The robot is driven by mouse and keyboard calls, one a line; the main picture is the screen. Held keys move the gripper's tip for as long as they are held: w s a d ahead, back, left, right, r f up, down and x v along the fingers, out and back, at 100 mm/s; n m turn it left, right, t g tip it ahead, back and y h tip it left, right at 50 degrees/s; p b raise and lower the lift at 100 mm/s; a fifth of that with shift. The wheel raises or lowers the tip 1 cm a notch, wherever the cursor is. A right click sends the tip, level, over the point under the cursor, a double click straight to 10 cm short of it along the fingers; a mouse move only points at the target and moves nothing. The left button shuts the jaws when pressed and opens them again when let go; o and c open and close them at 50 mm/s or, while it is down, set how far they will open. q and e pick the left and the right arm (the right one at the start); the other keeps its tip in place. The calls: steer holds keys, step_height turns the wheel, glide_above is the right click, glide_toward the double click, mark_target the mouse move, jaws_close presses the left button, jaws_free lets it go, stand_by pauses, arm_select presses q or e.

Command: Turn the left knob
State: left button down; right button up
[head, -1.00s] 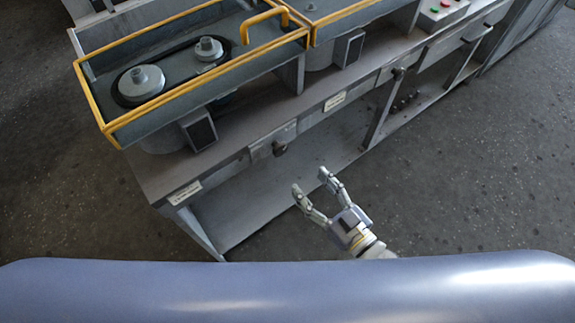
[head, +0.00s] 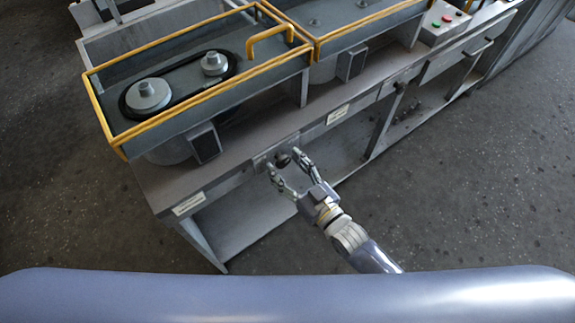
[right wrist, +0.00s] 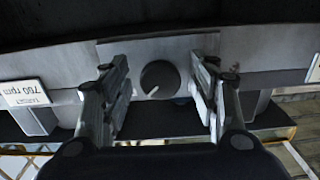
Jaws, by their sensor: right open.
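The left knob (head: 283,160) is a dark round knob on the front face of the bench, below the yellow-railed unit with two pulleys. My left gripper is not in view.
A second dark knob (head: 400,87) is further right on the bench front. White labels (head: 188,204) mark the front; one (right wrist: 25,92) reads in rpm, upside down. A button box (head: 445,22) stands at the back right. The floor in front is clear.

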steer(key=shift+c, duration=0.5)
steer(key=c, duration=1)
steer(key=shift+o, duration=0.2)
steer(key=m, duration=0.5)
steer(key=shift+s+a+m, duration=0.1)
steer(key=shift+m, duration=0.3)
steer(key=m, duration=0.5)
steer(key=shift+r+m+b, duration=0.1)
steer(key=shift+m+b, duration=0.25)
steer(key=shift+m, duration=0.05)
steer(key=shift+s, duration=0.1)
steer(key=o, duration=1.1)
steer(key=shift+c, duration=0.2)
